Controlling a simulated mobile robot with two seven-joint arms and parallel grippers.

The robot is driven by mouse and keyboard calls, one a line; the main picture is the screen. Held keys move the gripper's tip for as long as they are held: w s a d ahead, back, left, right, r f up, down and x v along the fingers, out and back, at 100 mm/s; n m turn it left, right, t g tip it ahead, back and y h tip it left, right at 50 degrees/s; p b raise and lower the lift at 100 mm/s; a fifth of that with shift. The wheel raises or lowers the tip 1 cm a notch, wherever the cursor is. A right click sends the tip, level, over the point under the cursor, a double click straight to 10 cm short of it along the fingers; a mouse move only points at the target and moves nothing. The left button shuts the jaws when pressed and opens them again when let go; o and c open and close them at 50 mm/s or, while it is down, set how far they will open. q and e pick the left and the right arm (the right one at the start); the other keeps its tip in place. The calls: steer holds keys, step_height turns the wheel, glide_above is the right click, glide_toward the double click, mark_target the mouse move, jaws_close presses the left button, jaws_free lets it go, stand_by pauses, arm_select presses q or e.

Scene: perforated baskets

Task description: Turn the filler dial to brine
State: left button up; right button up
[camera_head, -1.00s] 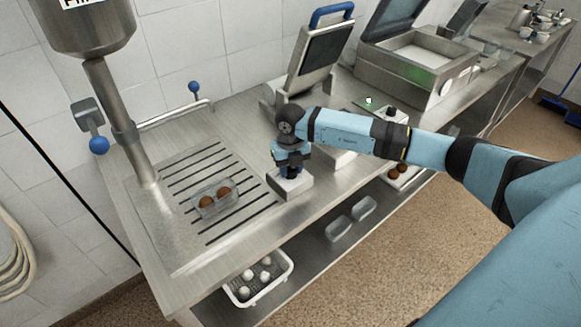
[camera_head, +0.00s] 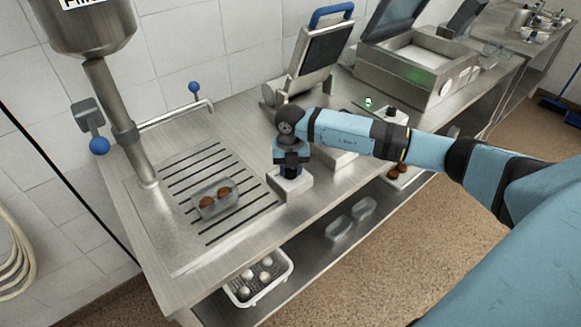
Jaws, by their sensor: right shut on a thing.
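My right gripper (camera_head: 290,169) points down over a small pale box (camera_head: 292,189) on the steel counter, to the right of the slotted drain. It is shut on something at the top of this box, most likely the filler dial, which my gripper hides. The dial's markings and pointer cannot be seen. The filler (camera_head: 85,28), a steel hopper with a pipe, stands at the upper left. A clear tub (camera_head: 215,206) with two brown round items sits on the drain slots. My left gripper is not in view.
A hinged press with a blue handle (camera_head: 331,14) stands behind my right gripper. A steel machine with a raised lid (camera_head: 405,73) is farther right. A white basket (camera_head: 262,291) with several pale items and clear tubs (camera_head: 338,230) are on the lower shelf.

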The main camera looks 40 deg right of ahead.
steer(key=o, duration=0.9)
step_height(320, 180, up, 14)
steer(key=shift+f+b, duration=0.1)
steer(key=shift+b, duration=0.65)
